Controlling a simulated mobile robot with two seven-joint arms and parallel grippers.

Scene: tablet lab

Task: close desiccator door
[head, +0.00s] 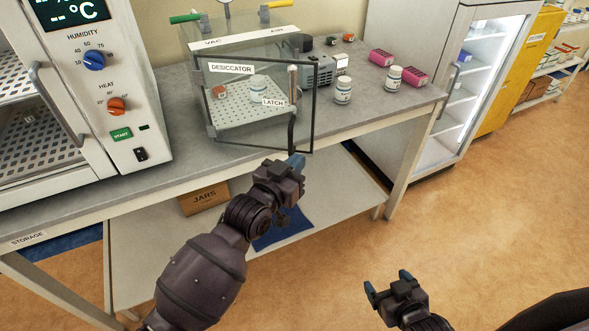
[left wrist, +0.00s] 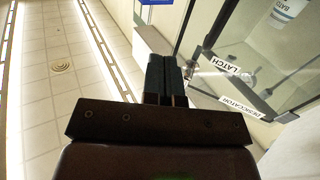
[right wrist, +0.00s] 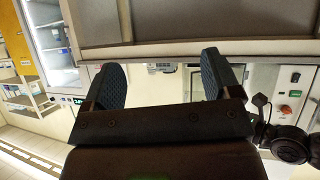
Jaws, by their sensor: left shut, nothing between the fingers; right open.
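The desiccator (head: 238,48) is a clear box on the bench, with a white perforated shelf holding a jar and a small reddish item. Its clear, dark-framed door (head: 313,105) carries DESICCATOR and LATCH labels and stands ajar, its free right edge out from the box. The door also shows in the left wrist view (left wrist: 228,65). My left gripper (head: 296,162) is shut and empty at the door's lower right corner, close to the handle's lower end; I cannot tell whether it touches. My right gripper (head: 387,281) is open and empty, low over the floor.
An oven with knobs (head: 120,85) stands left of the desiccator. White jars (head: 343,91), pink boxes (head: 414,77) and a grey pump (head: 318,70) are on the bench to its right. A lit fridge (head: 475,80) stands further right. The floor in front is clear.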

